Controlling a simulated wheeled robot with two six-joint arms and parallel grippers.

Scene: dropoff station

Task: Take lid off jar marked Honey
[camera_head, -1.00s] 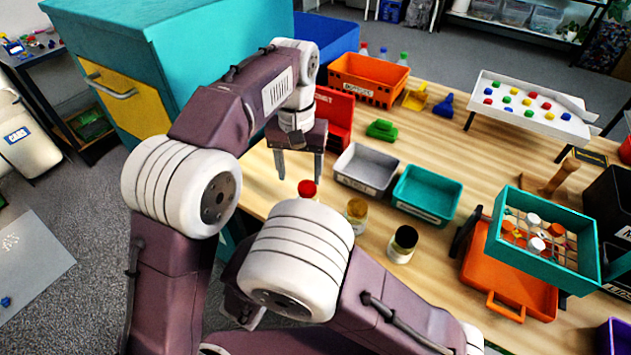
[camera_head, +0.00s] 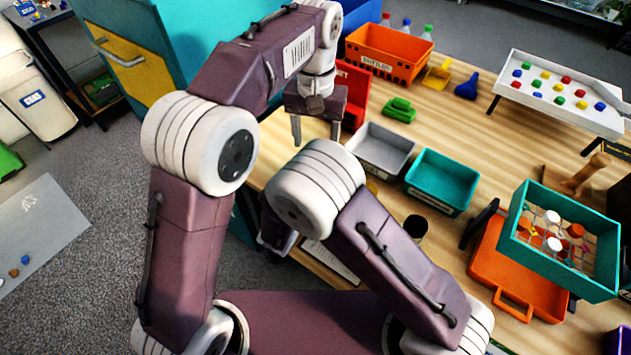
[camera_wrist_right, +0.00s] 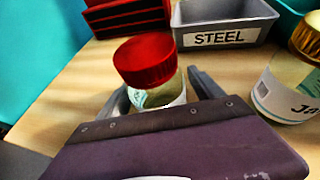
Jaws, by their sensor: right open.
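A jar with a red lid (camera_wrist_right: 145,60) stands in the right wrist view; its glass body (camera_wrist_right: 168,92) shows below the lid. Its label cannot be read. My right gripper (camera_wrist_right: 162,88) is open, one finger on each side of this jar; contact cannot be told. In the head view my right arm hides this jar and the fingers. A gold-lidded jar (camera_wrist_right: 285,85), its label partly cut off and starting "Ja", stands to the right. A black-lidded jar (camera_head: 415,228) stands farther right. My left gripper (camera_head: 316,130) is open, empty, pointing down.
Behind the jars are a grey bin (camera_head: 382,150) marked STEEL and a teal bin (camera_head: 441,182). A teal crate (camera_head: 566,240) rests over an orange case (camera_head: 500,270) at right. Bare wood lies behind the teal bin.

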